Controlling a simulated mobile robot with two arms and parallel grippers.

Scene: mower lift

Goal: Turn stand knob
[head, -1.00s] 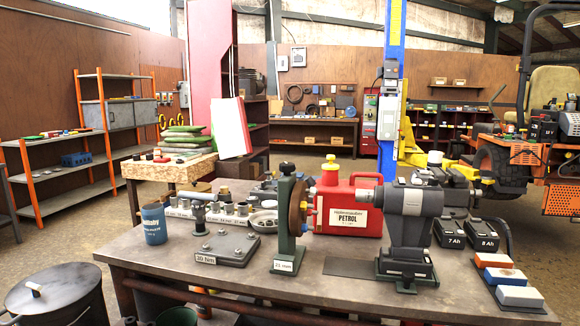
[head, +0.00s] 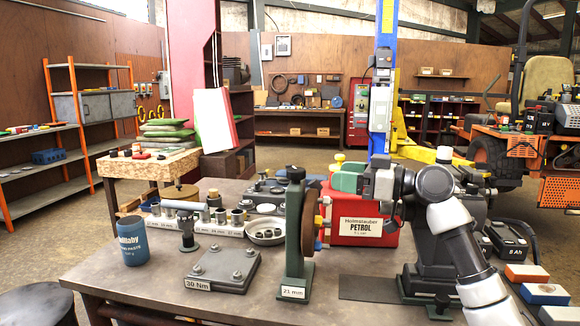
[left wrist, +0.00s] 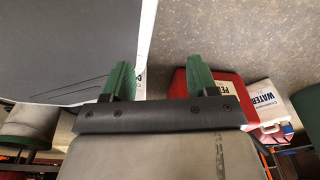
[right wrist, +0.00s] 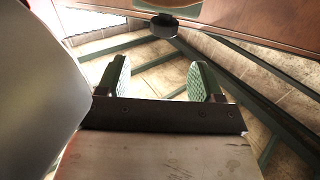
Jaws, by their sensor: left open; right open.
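The green stand (head: 294,240), labelled 21 mm, stands upright on the bench with a brown disc (head: 309,215) on its right side. A dark knob (head: 295,173) sits on top of the stand. My left gripper (left wrist: 118,80) is open and empty, outside the head view.
On the bench (head: 130,280) are a blue mug (head: 131,241), a plate labelled 30 Nm (head: 224,268), sockets and the red petrol can (head: 365,228). A grey machine (head: 425,262) stands partly behind my right arm. Coloured blocks (head: 545,293) lie at the right.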

